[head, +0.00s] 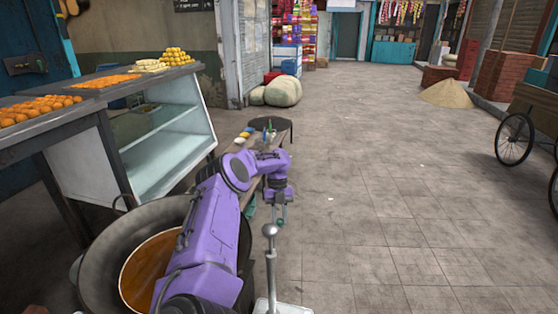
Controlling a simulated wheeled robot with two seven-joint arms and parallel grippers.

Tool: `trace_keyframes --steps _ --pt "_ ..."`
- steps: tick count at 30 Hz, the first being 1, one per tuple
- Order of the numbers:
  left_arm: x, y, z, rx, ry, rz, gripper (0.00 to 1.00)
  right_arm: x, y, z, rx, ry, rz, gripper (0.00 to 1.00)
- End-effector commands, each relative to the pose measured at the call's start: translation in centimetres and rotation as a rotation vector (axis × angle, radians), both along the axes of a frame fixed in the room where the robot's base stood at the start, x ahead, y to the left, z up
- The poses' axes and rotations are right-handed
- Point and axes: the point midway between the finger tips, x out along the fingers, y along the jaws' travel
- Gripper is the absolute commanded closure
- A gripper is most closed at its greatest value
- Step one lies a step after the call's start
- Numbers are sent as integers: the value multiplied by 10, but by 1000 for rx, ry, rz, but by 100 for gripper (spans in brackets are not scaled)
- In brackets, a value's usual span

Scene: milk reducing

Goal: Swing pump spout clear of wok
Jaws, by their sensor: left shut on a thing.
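The big dark wok (96,262) stands at the lower left with orange-brown liquid (147,268) in it. My purple left arm crosses over its right side and hides part of it. My left gripper (280,216) points down, beyond the wok's right rim. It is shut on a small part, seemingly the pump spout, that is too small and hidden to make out. A grey metal post with a rounded head (270,232), perhaps part of the pump, rises just in front of the gripper from a pale base (282,306). My right gripper is not in view.
A glass-fronted counter (165,150) with trays of orange and yellow sweets stands at the left. A low bench (230,143) with small colourful items and a dark round pan is behind my arm. The paved floor (390,190) to the right is clear up to a cart wheel (514,139).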

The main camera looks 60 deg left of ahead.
Motion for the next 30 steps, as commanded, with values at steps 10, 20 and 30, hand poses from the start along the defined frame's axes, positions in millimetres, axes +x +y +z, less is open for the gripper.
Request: trace_keyframes --steps 10,20,30 --pt "2 -1 1 -1 -5 -1 48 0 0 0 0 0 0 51" --pt "1 2 5 0 -5 3 48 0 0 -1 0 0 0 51" --pt "13 30 76 5 -5 0 48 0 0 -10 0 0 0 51"
